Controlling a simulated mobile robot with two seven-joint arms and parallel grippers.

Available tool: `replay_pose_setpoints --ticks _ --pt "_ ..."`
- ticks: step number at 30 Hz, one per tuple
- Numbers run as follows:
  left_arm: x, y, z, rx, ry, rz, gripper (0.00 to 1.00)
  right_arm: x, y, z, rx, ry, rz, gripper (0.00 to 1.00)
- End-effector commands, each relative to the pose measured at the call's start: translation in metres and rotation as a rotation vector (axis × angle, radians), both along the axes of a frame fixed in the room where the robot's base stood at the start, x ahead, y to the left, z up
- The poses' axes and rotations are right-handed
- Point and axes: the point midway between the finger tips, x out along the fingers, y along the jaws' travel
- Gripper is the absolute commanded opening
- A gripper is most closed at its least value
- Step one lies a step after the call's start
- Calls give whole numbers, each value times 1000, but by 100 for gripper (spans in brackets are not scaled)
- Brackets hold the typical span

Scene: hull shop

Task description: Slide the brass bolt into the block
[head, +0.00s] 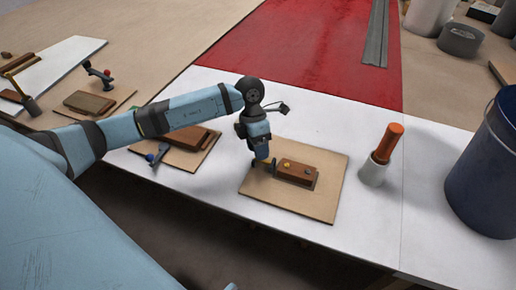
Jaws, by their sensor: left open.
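The wooden block (297,172) lies on a light wooden board (323,200) on the white table. Two small knobs show on its top, a brass-coloured one (286,166) near its left end and a greyish one to the right. I cannot tell from this view which is part of the brass bolt. My left gripper (264,166) points down at the left end of the block, its fingers open. I cannot tell whether a finger touches the block. The gripper partly hides the block's left end. My right gripper is out of view.
An orange-handled tool stands in a white cup (373,172) right of the board. A dark blue bucket (485,165) stands at the right edge. Another brown block with a blue-knobbed piece (155,156) lies to the left, under my left arm. The table's front edge is close below the board.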

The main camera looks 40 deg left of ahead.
Motion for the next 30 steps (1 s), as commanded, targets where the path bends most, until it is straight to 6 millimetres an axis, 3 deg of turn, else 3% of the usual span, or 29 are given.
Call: replay_pose_setpoints --ticks 9,15,21,30 --pt "0 -1 -2 0 -1 0 47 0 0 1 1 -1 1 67" --pt "0 -1 -2 0 -1 0 2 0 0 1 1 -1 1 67" --pt "0 -3 -2 -1 -1 -1 0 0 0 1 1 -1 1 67" --pt "8 -35 -2 -2 -3 0 0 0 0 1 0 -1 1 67"
